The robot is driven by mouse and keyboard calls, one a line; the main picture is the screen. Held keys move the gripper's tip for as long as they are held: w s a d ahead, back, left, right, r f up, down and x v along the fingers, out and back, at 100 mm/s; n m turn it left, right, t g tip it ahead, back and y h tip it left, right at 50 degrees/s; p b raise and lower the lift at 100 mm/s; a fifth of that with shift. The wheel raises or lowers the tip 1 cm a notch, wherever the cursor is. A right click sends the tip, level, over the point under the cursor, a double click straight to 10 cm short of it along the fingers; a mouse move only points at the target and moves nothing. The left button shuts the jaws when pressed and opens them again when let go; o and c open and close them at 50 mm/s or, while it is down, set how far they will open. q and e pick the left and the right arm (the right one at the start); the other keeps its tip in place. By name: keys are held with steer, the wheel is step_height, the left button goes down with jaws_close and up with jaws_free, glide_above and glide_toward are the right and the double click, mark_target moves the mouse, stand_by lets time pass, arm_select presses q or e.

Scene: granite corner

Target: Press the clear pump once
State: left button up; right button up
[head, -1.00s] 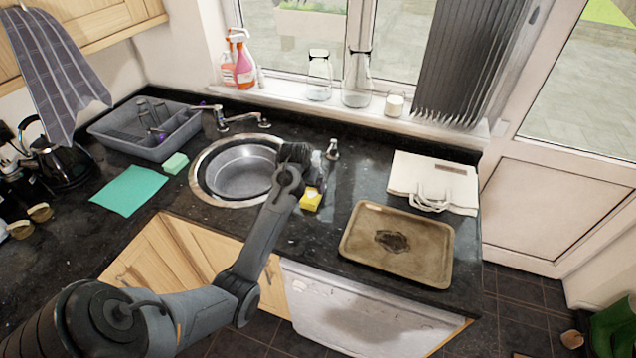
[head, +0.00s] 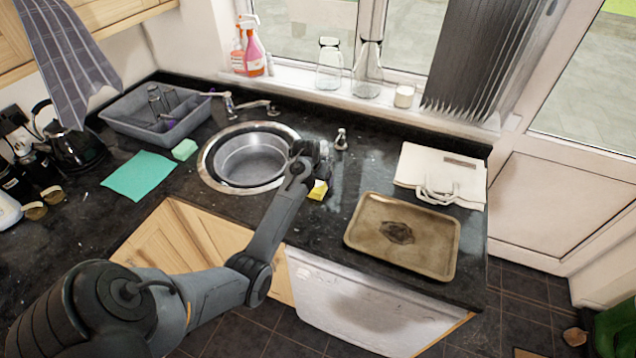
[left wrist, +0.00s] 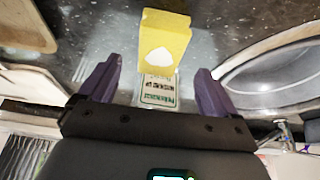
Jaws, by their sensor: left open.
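The clear pump (head: 325,151) stands on the dark counter right of the sink, mostly hidden by my left gripper in the head view. In the left wrist view a clear, labelled piece (left wrist: 160,90), apparently its bottle, shows between the fingers. My left gripper (head: 313,152) is at the pump, its purple fingers (left wrist: 157,82) spread apart. I cannot tell whether it touches the pump. A yellow sponge (head: 318,190) lies just in front; it also shows in the left wrist view (left wrist: 165,38). My right gripper is not in view.
The round sink (head: 250,158) is left of the gripper. A small metal-topped dispenser (head: 341,139) stands behind right. A brown tray (head: 440,256) and a folded white cloth bag (head: 425,168) lie to the right. Glass jars (head: 367,75) stand on the windowsill.

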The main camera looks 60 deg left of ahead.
mark_target(318, 184)
arm_select(q)
steer(key=shift+x, duration=2.95)
steer(key=c, duration=1)
